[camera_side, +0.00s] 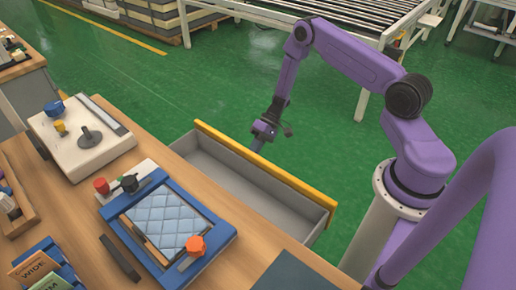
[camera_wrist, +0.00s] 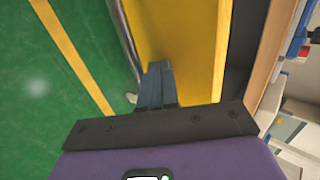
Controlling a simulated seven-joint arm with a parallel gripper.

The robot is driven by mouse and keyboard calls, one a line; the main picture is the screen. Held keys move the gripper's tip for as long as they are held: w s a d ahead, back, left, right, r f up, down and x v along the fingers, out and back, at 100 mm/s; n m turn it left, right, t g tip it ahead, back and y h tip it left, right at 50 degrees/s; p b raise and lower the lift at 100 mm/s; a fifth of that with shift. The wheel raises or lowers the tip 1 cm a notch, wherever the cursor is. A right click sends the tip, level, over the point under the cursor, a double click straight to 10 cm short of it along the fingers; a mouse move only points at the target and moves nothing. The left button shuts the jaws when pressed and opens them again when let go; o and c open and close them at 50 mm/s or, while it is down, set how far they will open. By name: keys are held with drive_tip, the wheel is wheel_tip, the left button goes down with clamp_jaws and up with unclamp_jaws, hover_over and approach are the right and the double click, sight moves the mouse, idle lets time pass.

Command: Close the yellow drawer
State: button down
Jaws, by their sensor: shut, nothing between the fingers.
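The drawer with the yellow front (camera_side: 300,185) is pulled out from the wooden workbench. Its grey inside (camera_side: 235,178) shows and looks empty. My gripper (camera_side: 257,146) is at the outer side of the yellow front, left of its middle in the side view, pointing down. The front's top edge is close to the fingertips, and I cannot tell whether they touch it. In the wrist view my shut, empty fingers (camera_wrist: 158,68) overlap the left part of the yellow front (camera_wrist: 190,40).
On the workbench (camera_side: 60,175) lie a blue tray (camera_side: 226,234) with a quilted pad (camera_side: 165,222), an orange knob (camera_side: 196,245) and a white fixture (camera_side: 70,150). A roller conveyor (camera_side: 330,25) stands behind. Green floor outside the drawer is clear.

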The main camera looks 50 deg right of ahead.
drive_tip(key=a, duration=1.9)
drive_tip(key=shift+a, duration=0.15)
drive_tip(key=shift+a, duration=0.1)
drive_tip(key=v, duration=1)
drive_tip(key=s+a+r+n+g+h, duration=0.2)
drive_tip(key=s+r+n, duration=0.2)
drive_tip(key=s+r, duration=0.35)
drive_tip(key=s+a+r+n+g+h, duration=0.2)
drive_tip(key=s+r+n+g, duration=0.1)
drive_tip(key=s+r, duration=0.5)
drive_tip(key=s+d+r+n+t+h, duration=0.5)
drive_tip(key=s+d, duration=0.5)
drive_tip(key=s, duration=0.4)
wheel_tip(320, 180, up, 2)
drive_tip(key=shift+r+n, duration=0.1)
drive_tip(key=shift+n, duration=0.2)
